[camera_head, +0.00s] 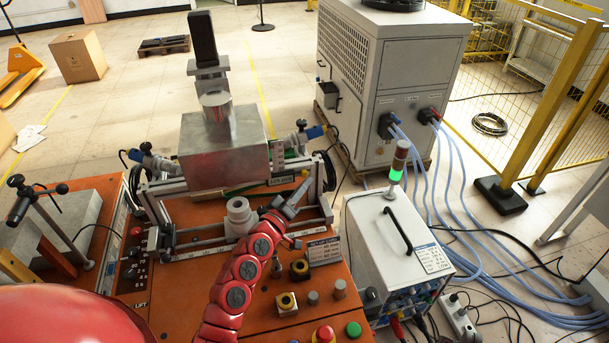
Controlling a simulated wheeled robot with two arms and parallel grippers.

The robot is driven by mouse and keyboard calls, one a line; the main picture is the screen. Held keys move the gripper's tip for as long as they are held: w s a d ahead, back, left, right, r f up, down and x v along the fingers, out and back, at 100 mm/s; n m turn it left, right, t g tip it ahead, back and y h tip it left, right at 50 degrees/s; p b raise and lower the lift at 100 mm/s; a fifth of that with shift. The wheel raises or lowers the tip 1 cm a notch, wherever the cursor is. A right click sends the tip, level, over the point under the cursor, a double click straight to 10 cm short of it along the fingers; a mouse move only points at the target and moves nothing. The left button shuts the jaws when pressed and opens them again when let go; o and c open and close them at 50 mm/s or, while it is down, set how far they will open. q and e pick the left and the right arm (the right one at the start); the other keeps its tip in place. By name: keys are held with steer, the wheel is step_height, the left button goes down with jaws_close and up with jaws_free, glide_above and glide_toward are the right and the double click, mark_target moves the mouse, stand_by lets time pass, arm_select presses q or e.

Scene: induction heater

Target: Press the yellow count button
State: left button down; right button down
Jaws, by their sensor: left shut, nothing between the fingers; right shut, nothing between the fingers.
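I cannot read which is the count button. A red segmented arm rises from the bottom edge, left of centre, and ends in my grey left gripper (294,198). The gripper is shut and empty, above the panel by the metal frame, farther back than both controls and apart from them. My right gripper is not in view.
A red button on yellow (324,335), a green button (353,329) and grey knobs (313,297) stand close by. A metal block (222,148) is behind. A white power unit (392,255) with cables stands to the right.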

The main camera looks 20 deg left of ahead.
arm_select(q)
steer(key=shift+a, duration=0.1)
stand_by(0.8)
steer(key=shift+w+a+b, duration=0.15)
steer(key=shift+w+b, duration=0.2)
steer(key=shift+b, duration=0.05)
steer(key=shift+w+a+b, duration=0.25)
steer(key=shift+w+b, duration=0.1)
steer(key=shift+b, duration=0.05)
stand_by(0.5)
steer(key=shift+s+r, duration=0.1)
stand_by(0.4)
steer(key=shift+s+d+p, duration=0.3)
steer(key=shift+s+d, duration=0.15)
steer(key=shift+s, duration=0.2)
steer(key=s+d+p, duration=0.1)
steer(key=s, duration=0.1)
steer(key=s+d, duration=0.1)
steer(key=s, duration=0.1)
steer(key=shift+d+p, duration=0.4)
